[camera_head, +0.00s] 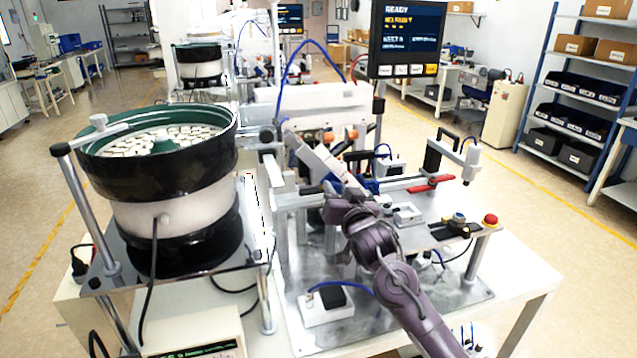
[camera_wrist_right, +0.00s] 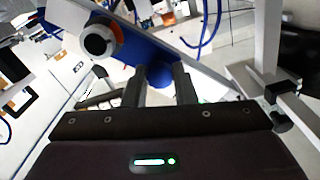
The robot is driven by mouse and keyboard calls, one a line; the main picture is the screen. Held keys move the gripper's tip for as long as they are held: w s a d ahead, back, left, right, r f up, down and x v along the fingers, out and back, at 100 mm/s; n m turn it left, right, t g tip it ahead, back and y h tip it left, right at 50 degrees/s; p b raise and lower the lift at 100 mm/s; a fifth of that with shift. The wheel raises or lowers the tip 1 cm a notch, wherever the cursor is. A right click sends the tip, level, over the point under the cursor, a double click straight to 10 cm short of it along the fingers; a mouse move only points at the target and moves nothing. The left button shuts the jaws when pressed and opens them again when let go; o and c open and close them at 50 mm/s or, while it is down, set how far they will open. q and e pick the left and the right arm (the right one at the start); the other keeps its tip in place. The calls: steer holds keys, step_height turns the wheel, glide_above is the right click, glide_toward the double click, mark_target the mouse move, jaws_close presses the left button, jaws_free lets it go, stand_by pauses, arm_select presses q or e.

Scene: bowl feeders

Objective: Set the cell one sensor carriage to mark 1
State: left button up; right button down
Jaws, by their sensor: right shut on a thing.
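My right gripper (camera_head: 345,194) reaches in from the lower right to the middle of the cell. In the right wrist view its two dark fingers (camera_wrist_right: 160,88) are shut on a round blue knob (camera_wrist_right: 160,74). The knob sits at the edge of a blue part (camera_wrist_right: 145,45) along a slanted pale rail (camera_wrist_right: 205,72). A grey ring with a dark centre (camera_wrist_right: 100,40) is on the same assembly. In the head view the pale slanted rail (camera_head: 322,160) runs up left from my gripper, and my wrist hides the knob. I cannot read any mark. My left gripper is not in view.
A bowl feeder (camera_head: 160,180) full of pale parts stands left. A screen (camera_head: 408,38) reading READY hangs behind. A red button (camera_head: 490,220) and a grey post with a sensor head (camera_head: 455,155) stand right. A white box (camera_head: 325,306) sits on the front plate.

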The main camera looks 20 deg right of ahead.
steer(key=d+f, duration=0.2)
steer(key=f, duration=0.1)
steer(key=shift+d+f+b, duration=0.3)
steer(key=shift+d+b, duration=0.1)
steer(key=c, duration=1.2)
jaws_free()
steer(key=shift+w+d, duration=0.1)
steer(key=shift+d, duration=0.1)
steer(key=s+b, duration=0.2)
steer(key=s, duration=0.6)
steer(key=shift+d, duration=0.1)
